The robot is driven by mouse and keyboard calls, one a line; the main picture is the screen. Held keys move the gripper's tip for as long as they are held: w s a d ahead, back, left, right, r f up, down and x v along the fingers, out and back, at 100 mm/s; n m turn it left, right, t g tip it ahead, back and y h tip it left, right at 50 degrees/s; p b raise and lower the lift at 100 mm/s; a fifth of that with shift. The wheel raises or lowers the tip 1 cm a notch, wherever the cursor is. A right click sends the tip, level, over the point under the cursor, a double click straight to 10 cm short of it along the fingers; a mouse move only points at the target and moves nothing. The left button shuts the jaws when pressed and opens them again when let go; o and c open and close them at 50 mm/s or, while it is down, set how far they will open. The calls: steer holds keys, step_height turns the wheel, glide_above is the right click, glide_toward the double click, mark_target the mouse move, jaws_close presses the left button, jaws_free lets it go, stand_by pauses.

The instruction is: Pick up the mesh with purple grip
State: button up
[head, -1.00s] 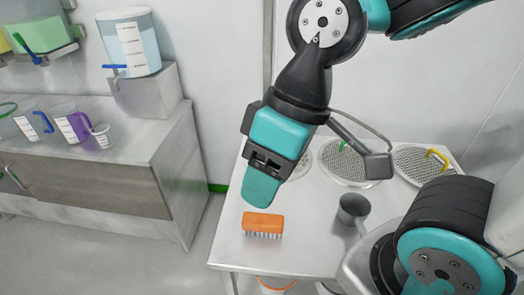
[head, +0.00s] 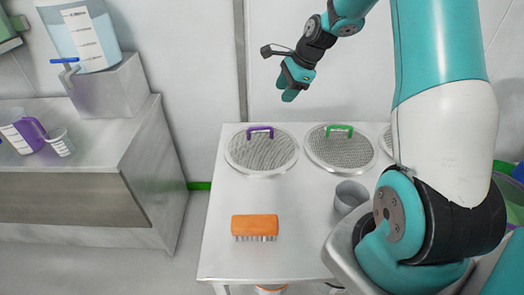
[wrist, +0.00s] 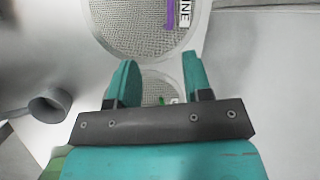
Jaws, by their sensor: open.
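The mesh with purple grip (head: 261,155) is a round grey sieve lying flat at the back left of the steel table. Its purple grip (head: 260,130) stands at the far side of the disc in the head view. In the wrist view the mesh (wrist: 140,30) is at the top, with part of its purple grip (wrist: 170,14) beside a label reading "INE". My gripper (head: 289,97) is open and empty, above and behind the mesh in the head view. In the wrist view its fingers (wrist: 154,80) are apart, with nothing between them touching.
A grey cup (head: 350,196) and an orange brush (head: 255,225) are on the table (head: 222,205). The table's middle is clear.

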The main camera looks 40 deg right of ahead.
step_height(320, 180, down, 2)
steer(key=d+f+m, duration=0.1)
steer(key=d+m, duration=0.1)
steer(key=d, duration=0.1)
steer(key=p, duration=0.3)
glide_toward(267, 128)
steer(key=x, duration=0.5)
steer(key=shift+s+d, duration=0.1)
steer(key=shift+d, duration=0.05)
steer(key=shift+p+x, duration=0.95)
steer(key=shift+x, duration=1.85)
steer(key=shift+w+d, duration=0.1)
steer(key=shift+w, duration=0.15)
jaws_close()
